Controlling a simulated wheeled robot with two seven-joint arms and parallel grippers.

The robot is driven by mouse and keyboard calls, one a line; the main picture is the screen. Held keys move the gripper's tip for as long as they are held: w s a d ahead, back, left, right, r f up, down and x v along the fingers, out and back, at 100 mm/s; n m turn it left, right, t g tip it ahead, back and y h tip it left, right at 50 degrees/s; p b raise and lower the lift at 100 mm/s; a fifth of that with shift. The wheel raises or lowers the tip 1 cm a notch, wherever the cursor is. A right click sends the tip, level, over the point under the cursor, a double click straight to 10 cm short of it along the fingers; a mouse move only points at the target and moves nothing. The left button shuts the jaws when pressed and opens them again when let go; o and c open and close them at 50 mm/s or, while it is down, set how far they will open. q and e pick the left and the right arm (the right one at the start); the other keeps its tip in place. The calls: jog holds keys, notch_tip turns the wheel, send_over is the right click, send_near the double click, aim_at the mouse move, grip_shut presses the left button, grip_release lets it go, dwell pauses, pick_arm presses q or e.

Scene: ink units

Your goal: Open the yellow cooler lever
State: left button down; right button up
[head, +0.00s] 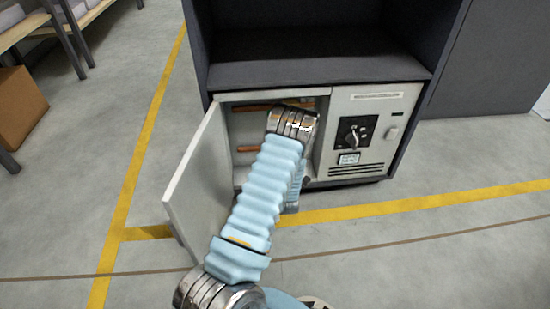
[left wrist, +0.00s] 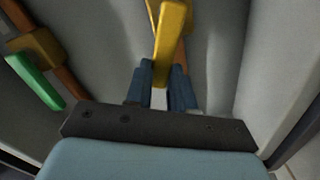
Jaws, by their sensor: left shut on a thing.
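In the left wrist view, the yellow lever (left wrist: 172,32) stands between the blue fingers of my left gripper (left wrist: 162,82), which is shut on it. The lever's broad face points toward the camera, and an orange pipe shows behind it. In the head view, my left arm reaches into the open compartment of the ink unit (head: 372,101), and the arm hides the lever and the gripper. My right gripper is not in view.
A green lever (left wrist: 35,82) sits on a brass valve (left wrist: 40,45) left of my gripper. The compartment door (head: 198,185) stands open on the left. A panel with a black rotary switch (head: 353,134) is to the right. Compartment walls are close on both sides.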

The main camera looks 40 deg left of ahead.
pick_arm(q)
jog(key=shift+s+a+f+n, duration=0.1)
jog(key=shift+f+n, duration=0.4)
jog(key=shift+n, duration=0.5)
jog(key=shift+s+a+f+n, duration=0.1)
jog(key=shift+f+n, duration=0.35)
jog(key=shift+n, duration=0.55)
jog(key=c, duration=1)
grip_release()
jog(key=shift+o, duration=0.2)
jog(key=p+v, duration=0.1)
jog(key=v, duration=1.2)
jog(key=shift+s+d, duration=0.2)
jog(key=shift+d, duration=0.2)
